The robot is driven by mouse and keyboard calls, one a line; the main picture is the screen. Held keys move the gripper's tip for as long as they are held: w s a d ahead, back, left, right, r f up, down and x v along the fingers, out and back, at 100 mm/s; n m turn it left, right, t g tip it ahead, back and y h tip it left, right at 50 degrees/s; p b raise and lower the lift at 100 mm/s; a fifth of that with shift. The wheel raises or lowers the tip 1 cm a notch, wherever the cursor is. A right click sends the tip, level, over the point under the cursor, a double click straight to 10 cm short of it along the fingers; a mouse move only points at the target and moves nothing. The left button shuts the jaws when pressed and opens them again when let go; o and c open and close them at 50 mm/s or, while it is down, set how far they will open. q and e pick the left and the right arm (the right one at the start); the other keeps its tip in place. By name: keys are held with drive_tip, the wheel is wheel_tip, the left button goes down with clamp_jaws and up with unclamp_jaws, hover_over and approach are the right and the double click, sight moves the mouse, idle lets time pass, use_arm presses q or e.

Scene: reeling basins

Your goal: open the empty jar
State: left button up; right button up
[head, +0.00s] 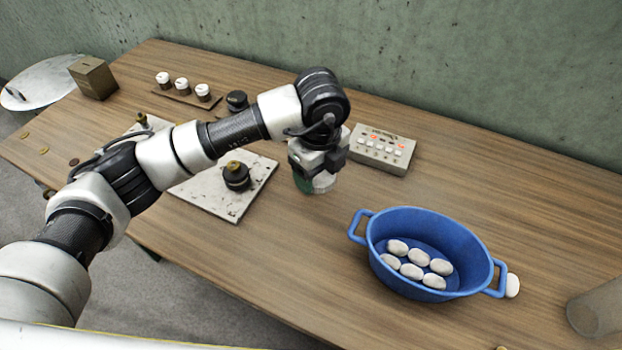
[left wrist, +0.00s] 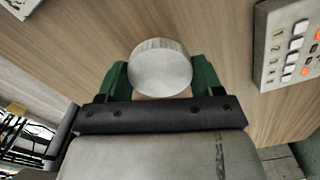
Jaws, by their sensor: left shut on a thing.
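My left gripper (head: 312,182) points down over the middle of the table, left of the blue basin. Its green fingers are shut on a jar, whose pale round lid (left wrist: 160,68) shows between them in the left wrist view. In the head view only a whitish part of the jar (head: 325,182) shows below the gripper. The fingers and wrist hide the rest, so I cannot tell what is inside or whether the jar touches the table. The lid looks seated. My right gripper is not in view.
A blue basin (head: 365,228) with several white cocoons stands to the right; another cocoon (head: 513,286) lies beside it. A button panel (head: 381,150) is behind the gripper, also in the left wrist view (left wrist: 262,45). Small white-lidded jars (head: 182,85) and a plate (head: 212,200) are left.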

use_arm(q)
drive_tip(key=shift+w+a+f, duration=0.3)
drive_tip(key=shift+a+f, duration=0.15)
drive_tip(key=shift+a, duration=0.15)
wheel_tip(320, 180, down, 4)
drive_tip(key=shift+r+p, duration=0.1)
drive_tip(key=shift+p, duration=0.2)
drive_tip(key=shift+f, duration=0.25)
drive_tip(key=o, duration=1)
drive_tip(key=shift+r, duration=0.1)
